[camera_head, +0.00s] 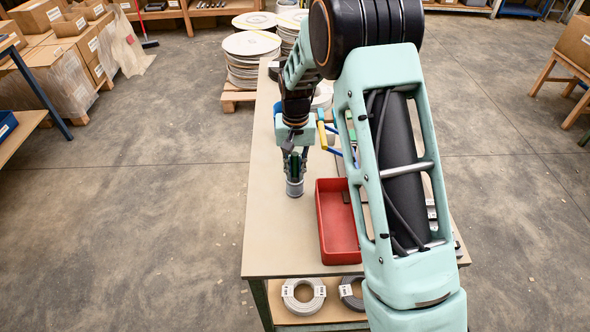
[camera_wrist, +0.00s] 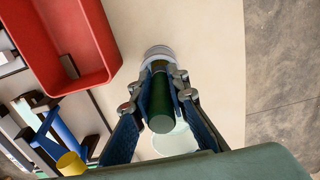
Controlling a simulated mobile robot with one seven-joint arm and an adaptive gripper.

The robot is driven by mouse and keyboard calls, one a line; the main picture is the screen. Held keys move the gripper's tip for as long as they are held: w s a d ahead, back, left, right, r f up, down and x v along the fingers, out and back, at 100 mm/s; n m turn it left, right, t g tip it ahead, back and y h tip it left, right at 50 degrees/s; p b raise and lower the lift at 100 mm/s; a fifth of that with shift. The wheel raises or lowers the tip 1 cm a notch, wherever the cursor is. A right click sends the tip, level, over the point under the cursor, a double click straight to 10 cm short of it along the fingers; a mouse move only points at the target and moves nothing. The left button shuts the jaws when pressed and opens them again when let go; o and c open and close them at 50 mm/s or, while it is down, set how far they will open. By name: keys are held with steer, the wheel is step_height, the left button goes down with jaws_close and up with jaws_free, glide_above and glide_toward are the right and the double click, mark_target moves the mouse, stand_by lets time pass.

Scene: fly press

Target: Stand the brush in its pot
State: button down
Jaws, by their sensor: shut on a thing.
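My gripper (camera_head: 295,168) points down over the left part of the bench and is shut on the brush. The brush shows as a dark green handle (camera_wrist: 160,105) between the two fingers (camera_wrist: 159,82) in the wrist view, with its blunt end toward the camera. The pot is a small grey cylinder (camera_head: 295,188) standing upright on the bench directly below the fingertips. Its pale rim (camera_wrist: 158,52) shows at the far end of the brush in the wrist view. The brush's lower end is hidden, so I cannot tell how deep it is in the pot.
A red tray (camera_head: 338,243) stands just right of the pot; a small dark block (camera_wrist: 69,66) lies in it. A blue bar with a yellow end (camera_wrist: 65,150) lies behind the tray. The bench top (camera_head: 268,225) is clear left of the pot. Coils (camera_head: 303,296) sit on the lower shelf.

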mark_target(296, 153)
steer(key=c, duration=1.9)
jaws_free()
step_height(296, 153, up, 12)
steer(key=shift+w+r, duration=0.1)
steer(key=shift+w+d, duration=0.1)
